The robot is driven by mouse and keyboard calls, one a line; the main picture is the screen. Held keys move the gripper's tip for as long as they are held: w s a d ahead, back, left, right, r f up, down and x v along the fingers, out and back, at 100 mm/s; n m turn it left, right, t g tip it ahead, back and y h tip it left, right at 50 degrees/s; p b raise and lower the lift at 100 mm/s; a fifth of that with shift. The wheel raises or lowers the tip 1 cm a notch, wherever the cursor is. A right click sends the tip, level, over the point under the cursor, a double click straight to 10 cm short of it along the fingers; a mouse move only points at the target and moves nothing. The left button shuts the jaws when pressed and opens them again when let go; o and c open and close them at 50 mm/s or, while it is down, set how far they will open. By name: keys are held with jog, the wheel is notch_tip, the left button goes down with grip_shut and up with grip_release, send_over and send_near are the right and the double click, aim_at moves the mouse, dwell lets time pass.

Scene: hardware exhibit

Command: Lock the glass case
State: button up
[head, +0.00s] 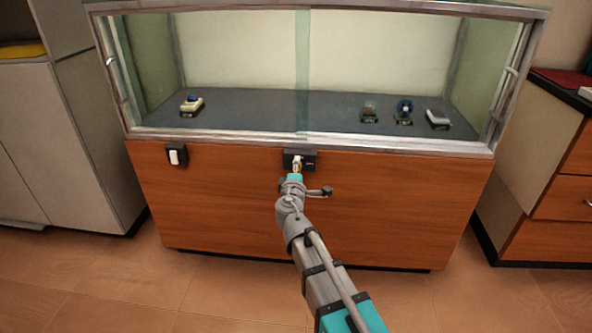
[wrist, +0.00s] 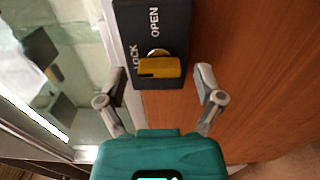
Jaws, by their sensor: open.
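The glass case (head: 320,142) has a metal frame and sits on a wooden cabinet. Below its glass, a black lock plate (head: 309,160) is fixed to the wood. In the wrist view the plate (wrist: 171,20) carries the words OPEN and LOCK, with a brass-yellow key or knob (wrist: 159,68) on it. The knob's bar lies across the picture; I cannot tell which label it is set to. My gripper (wrist: 160,82) is open, one finger on each side of the knob, with gaps visible. In the head view my gripper (head: 296,172) partly hides the plate.
A white switch (head: 174,155) on a black mount is at the cabinet's left. Several small items, including a blue-and-white one (head: 191,104), stand inside the case. A grey cabinet (head: 60,140) stands left and a wooden drawer unit (head: 560,185) right. Floor in front is clear.

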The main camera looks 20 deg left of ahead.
jog(key=shift+s, duration=0.1)
jog(key=v, duration=1.1)
jog(key=shift+s, duration=0.4)
jog(key=shift+d, duration=0.1)
jog(key=w+d+f+m+g+h+p, duration=0.1)
jog(key=w+d+m+g+h+p, duration=0.2)
jog(key=d, duration=0.5)
jog(key=w+d+f+m+g+h+p, duration=0.1)
jog(key=d+m+h, duration=0.2)
jog(key=d+m, duration=0.35)
jog(key=w+d+f+m+g+h+p, duration=0.1)
jog(key=w+d+m+g+h+p, duration=0.15)
jog(key=d, duration=0.65)
jog(key=s+d+f+m+g+y+p, duration=0.1)
jog(key=s+d+m+g+y+p, duration=0.1)
jog(key=s+d+m+g+p, duration=0.5)
jog(key=s+d+f+m+g+y, duration=0.15)
jog(key=s+d+g, duration=0.25)
jog(key=d, duration=0.6)
notch_tip(320, 180, up, 38)
jog(key=p, duration=3.8)
jog(key=shift+y, duration=0.3)
